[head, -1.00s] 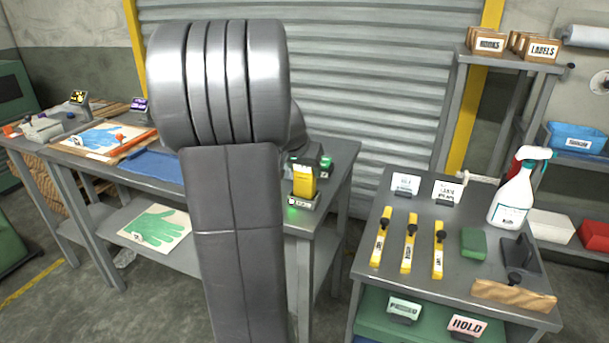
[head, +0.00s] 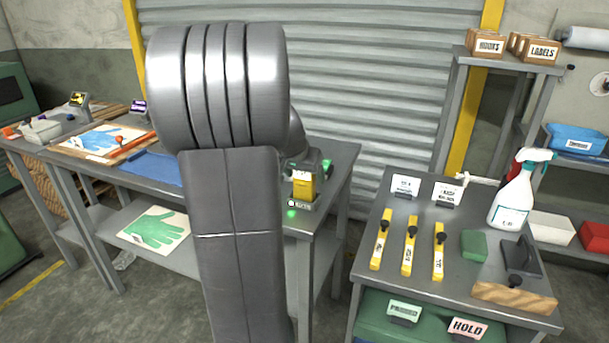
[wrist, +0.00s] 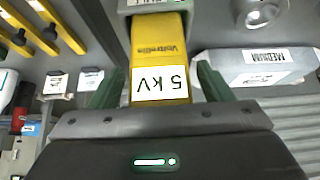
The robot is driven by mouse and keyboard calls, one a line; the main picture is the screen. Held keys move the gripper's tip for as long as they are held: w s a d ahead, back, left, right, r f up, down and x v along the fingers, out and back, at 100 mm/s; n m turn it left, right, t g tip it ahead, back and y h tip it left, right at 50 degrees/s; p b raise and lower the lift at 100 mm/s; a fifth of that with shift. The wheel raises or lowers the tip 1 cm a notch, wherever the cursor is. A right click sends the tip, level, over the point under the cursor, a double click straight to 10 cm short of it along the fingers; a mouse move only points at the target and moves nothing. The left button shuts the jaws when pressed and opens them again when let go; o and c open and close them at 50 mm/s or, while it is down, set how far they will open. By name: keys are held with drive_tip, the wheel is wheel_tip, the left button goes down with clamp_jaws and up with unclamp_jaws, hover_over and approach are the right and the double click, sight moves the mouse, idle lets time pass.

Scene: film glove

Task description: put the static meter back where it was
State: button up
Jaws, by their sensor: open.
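The static meter is a yellow block with a white "5 kV" label. In the wrist view the meter (wrist: 160,50) stands between my two green fingers, its far end at a grey labelled holder (wrist: 158,5). In the head view the meter (head: 303,187) is upright at the right end of the long bench, in or on the small holder (head: 304,204). My gripper (wrist: 158,88) is open, one finger on each side of the meter with a gap visible. In the head view my gripper (head: 308,167) is partly hidden behind my arm.
A grey block labelled MEDIUM (wrist: 257,66) lies beside the meter. The side table (head: 387,284) on the right carries yellow tools (head: 410,245), a green block (head: 473,245) and a spray bottle (head: 513,200). My arm hides the bench's middle.

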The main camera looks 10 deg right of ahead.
drive_tip(key=v, duration=1.1)
drive_tip(key=x, duration=1.1)
drive_tip(key=shift+d+f, duration=0.1)
drive_tip(key=shift+f, duration=0.2)
drive_tip(key=shift+w, duration=0.25)
drive_tip(key=shift+r, duration=1.8)
drive_tip(key=shift+s, duration=0.1)
drive_tip(key=shift+f, duration=0.15)
